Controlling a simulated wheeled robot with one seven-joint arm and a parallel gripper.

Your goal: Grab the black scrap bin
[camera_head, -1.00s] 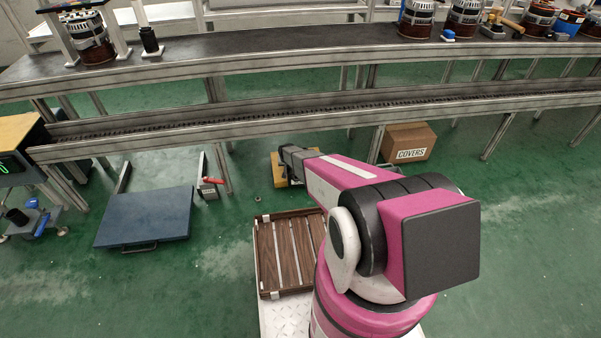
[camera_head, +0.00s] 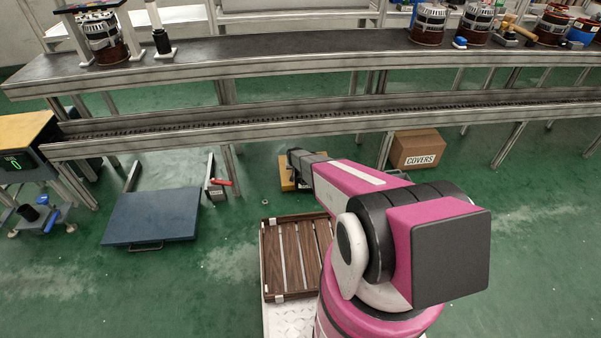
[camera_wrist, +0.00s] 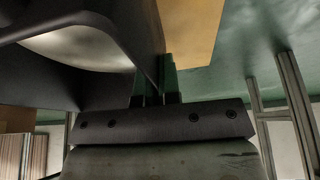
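A black bin (camera_wrist: 115,25) with a smooth, curved rim fills the upper left of the wrist view; a pale, rounded surface shows inside its curve. My gripper (camera_wrist: 156,82) has its two dark green fingers close together at the bin's thin wall, one on each side, and looks shut on it. In the head view my gripper is at the far end of my pink and white arm, low in front of the conveyor frame. Its fingertips and the bin are hidden there.
A yellow-tan board (camera_head: 288,185) lies on the floor beneath my arm's end. A COVERS carton (camera_head: 416,150) stands to its right. The conveyor frame (camera_head: 250,134) runs behind. A blue platform (camera_head: 150,216) lies left, and a slatted brown tray (camera_head: 272,262) is nearer. Green floor is open between them.

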